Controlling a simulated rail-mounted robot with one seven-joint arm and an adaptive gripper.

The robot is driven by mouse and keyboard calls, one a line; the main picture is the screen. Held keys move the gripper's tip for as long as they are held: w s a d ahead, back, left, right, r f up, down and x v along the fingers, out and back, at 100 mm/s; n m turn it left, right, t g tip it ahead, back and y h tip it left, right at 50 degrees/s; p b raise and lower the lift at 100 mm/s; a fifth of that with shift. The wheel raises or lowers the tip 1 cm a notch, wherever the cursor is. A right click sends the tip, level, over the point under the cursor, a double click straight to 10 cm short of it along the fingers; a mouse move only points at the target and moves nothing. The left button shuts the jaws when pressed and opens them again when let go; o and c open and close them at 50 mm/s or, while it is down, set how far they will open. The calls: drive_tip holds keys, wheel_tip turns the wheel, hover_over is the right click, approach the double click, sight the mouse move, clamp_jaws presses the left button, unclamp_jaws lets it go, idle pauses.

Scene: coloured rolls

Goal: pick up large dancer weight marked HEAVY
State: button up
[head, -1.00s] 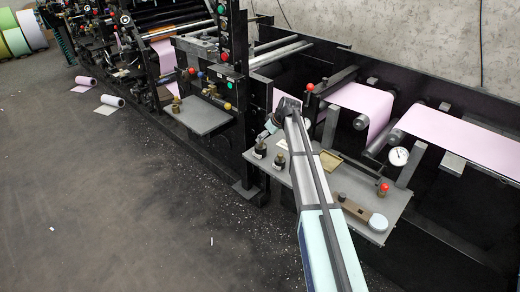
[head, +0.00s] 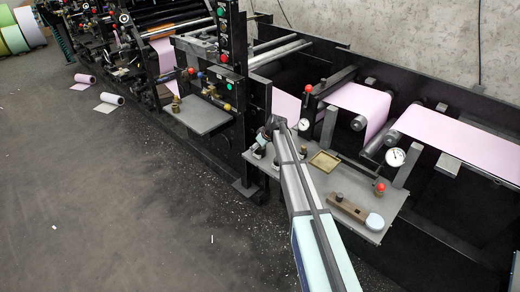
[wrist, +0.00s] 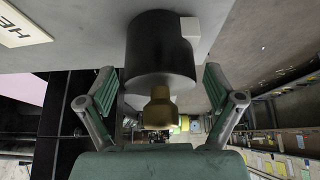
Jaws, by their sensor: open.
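In the wrist view a black cylindrical weight (wrist: 160,50) with a brass knob (wrist: 160,106) stands on a grey shelf. A pale label (wrist: 20,27) reading "HE", cut off by the frame edge, lies on the shelf near it. My gripper (wrist: 158,76) is open, with one finger on each side of the weight and visible gaps between. In the head view my gripper (head: 270,136) is at the left end of the shelf (head: 325,190), and my arm hides part of the weights there. Any marking on the weight itself is not readable.
The shelf also carries a shallow brass tray (head: 324,161), a wooden-handled tool (head: 348,208) with a pale round end, and a red-knobbed post (head: 379,188). A dial gauge (head: 395,157) and pink web rollers (head: 373,147) stand behind. Open floor lies in front.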

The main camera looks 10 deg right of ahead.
drive_tip(key=c, duration=1.4)
clamp_jaws()
drive_tip(key=shift+r, duration=0.15)
